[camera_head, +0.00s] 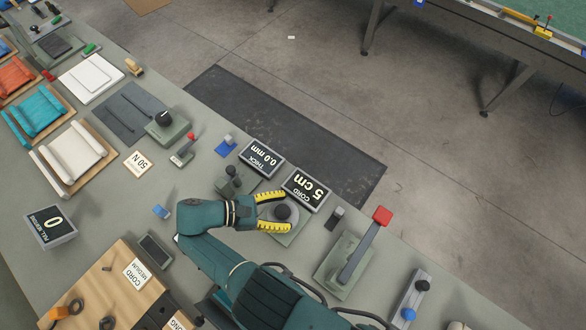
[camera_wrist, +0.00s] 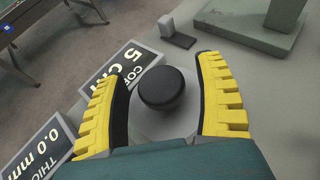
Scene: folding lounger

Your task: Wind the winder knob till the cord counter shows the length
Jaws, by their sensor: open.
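The winder knob (camera_head: 283,212) is a black round knob on a grey disc, set on a green-grey base. The knob also shows in the wrist view (camera_wrist: 161,87). The cord counter (camera_head: 306,190) stands just behind it and reads "5 cm". My gripper (camera_head: 275,212) has yellow toothed fingers. In the wrist view my gripper (camera_wrist: 163,95) is open, with one finger on each side of the knob. Gaps show between the fingers and the knob, and nothing is gripped. The counter (camera_wrist: 124,75) is partly hidden by the left finger in the wrist view.
A thickness display (camera_head: 262,158) reading "0.0 mm" stands left of the counter. A red-handled lever (camera_head: 381,216) rises at right. A "CORD MEDIUM" card (camera_head: 137,274) lies on a wooden board at front left. A "50 N" card (camera_head: 138,164) and a pull display reading "0" (camera_head: 50,227) are at left.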

